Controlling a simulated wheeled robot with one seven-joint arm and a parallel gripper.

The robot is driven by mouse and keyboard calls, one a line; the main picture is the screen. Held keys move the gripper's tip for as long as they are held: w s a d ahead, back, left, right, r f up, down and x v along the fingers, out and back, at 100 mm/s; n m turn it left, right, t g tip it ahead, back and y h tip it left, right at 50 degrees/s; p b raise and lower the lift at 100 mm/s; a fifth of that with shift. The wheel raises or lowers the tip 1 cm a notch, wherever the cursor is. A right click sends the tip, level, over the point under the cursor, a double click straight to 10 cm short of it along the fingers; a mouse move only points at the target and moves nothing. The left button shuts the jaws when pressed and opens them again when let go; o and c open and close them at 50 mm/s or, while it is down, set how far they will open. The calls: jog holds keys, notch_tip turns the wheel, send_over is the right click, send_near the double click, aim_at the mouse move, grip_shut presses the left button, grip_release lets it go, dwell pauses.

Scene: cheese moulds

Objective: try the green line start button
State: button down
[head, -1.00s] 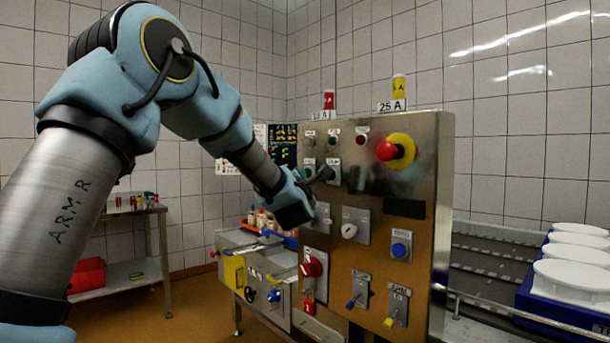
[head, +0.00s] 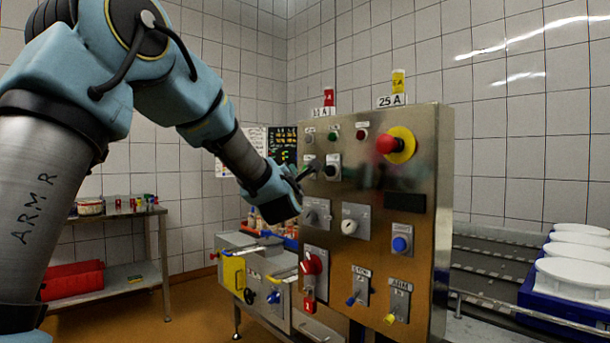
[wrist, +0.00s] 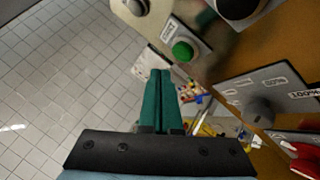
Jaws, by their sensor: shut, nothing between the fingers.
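The control panel (head: 378,225) is a metal box with an orange-brown face. In the wrist view a round green button (wrist: 182,50) on a light, labelled plate sits just beyond and right of my fingertips, with a gap visible in the picture. My gripper (wrist: 160,74) has its two teal fingers shut together, with nothing between them. In the head view my gripper (head: 313,166) is at the panel's left side, in front of the upper-left buttons, and hides the green button there. I cannot tell from this view whether it touches the panel.
A red emergency stop (head: 388,145) on a yellow collar sits at the panel's upper right. Below are a key switch (head: 349,227), a blue button (head: 400,244), a red rotary switch (head: 312,263) and toggles. A conveyor with white moulds (head: 575,272) stands right; a side table stands left.

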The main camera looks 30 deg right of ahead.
jog(key=shift+s+a+b, duration=0.2)
jog(key=shift+a+b, duration=0.3)
jog(key=shift+a, duration=0.4)
jog(key=shift+s+a+b, duration=0.2)
jog(key=shift+a+b, duration=0.25)
jog(key=shift+a, duration=0.4)
jog(key=shift+f, duration=0.1)
